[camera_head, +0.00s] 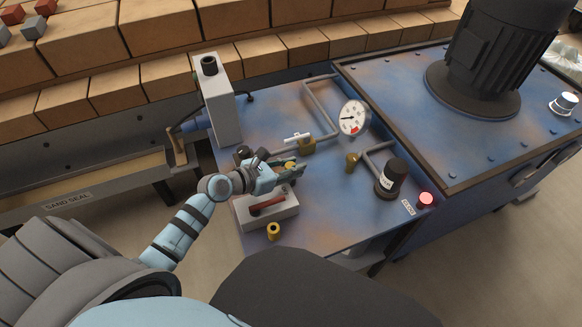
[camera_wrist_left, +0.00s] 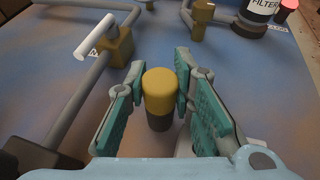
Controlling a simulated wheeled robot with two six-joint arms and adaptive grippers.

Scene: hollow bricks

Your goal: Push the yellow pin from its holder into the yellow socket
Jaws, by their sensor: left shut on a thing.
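The yellow pin (camera_wrist_left: 160,92) has a yellow head and a dark lower part in the left wrist view. My left gripper (camera_wrist_left: 160,95) is shut on it, one finger on each side. In the head view my left gripper (camera_head: 292,172) is over the blue bench, at the back of a pale grey block (camera_head: 283,216), and covers most of the pin. A red bar (camera_head: 268,205) lies on that block. A short yellow piece with a dark hole (camera_head: 273,231), possibly the yellow socket, stands in front of the block. The pin's lower end is hard to see. My right gripper is not in view.
Behind the gripper are grey pipes with a brass valve and white handle (camera_head: 297,138), and a gauge (camera_head: 353,118). A black filter (camera_head: 390,178) and a red lamp (camera_head: 426,200) stand to the right. A tall grey post (camera_head: 220,105) stands at the left.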

